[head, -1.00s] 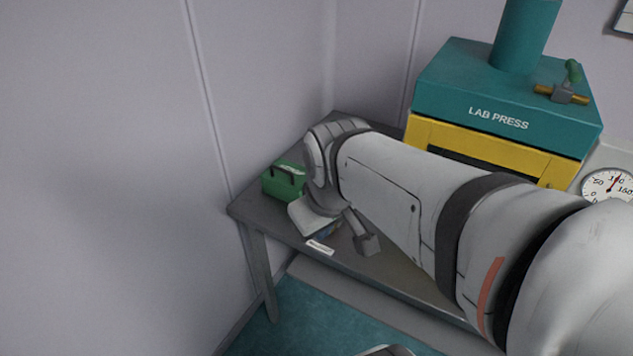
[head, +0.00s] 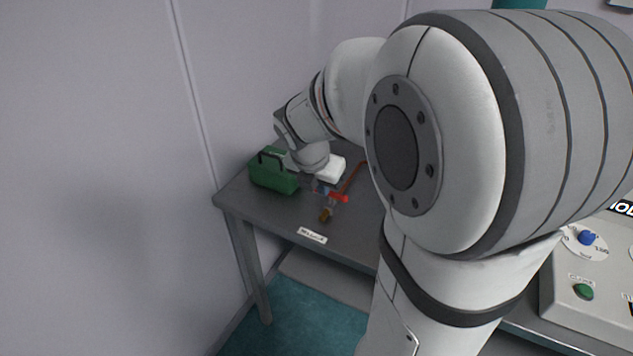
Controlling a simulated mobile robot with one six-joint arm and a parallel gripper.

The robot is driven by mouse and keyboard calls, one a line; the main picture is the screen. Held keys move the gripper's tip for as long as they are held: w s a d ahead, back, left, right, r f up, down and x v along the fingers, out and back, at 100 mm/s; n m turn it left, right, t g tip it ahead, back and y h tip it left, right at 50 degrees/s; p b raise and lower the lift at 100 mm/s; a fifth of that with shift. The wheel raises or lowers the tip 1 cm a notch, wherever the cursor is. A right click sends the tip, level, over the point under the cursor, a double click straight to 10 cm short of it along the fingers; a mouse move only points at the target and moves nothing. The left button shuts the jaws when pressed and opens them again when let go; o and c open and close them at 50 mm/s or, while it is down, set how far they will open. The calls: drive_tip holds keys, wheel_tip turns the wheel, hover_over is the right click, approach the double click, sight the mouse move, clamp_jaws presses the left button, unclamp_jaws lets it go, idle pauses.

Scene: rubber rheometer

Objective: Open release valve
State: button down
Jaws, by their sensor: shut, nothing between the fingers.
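The release valve is not visible in the current head view; my own arm covers the right side, where the press stands. Only a sliver of the press's teal column (head: 521,4) shows at the top edge. My arm bends over the table at the left. My gripper (head: 319,186) is small and far off at the end of the wrist, low over the table beside the green box. It is shut with nothing held. Its fingertips are hard to make out against the items below.
The green box (head: 272,173) with a dark handle stands on the grey table (head: 255,203) near the wall. A red item (head: 339,198) and a brass-coloured piece (head: 325,214) lie by my gripper. A label (head: 312,235) marks the front edge. A control panel (head: 612,262) is at right.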

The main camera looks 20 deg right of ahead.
sight(330, 197)
drive_tip(key=b+x, duration=0.1)
drive_tip(key=x, duration=0.9)
drive_tip(key=shift+s+f, duration=0.1)
drive_tip(key=shift+w+d, duration=0.85)
drive_tip(key=shift+d, duration=0.2)
drive_tip(key=shift+w+d+p, duration=0.35)
drive_tip(key=shift+w+d, duration=0.1)
drive_tip(key=shift+d, duration=0.1)
drive_tip(key=shift+a, duration=0.25)
drive_tip(key=shift+r+p, duration=0.25)
drive_tip(key=shift+p, duration=0.1)
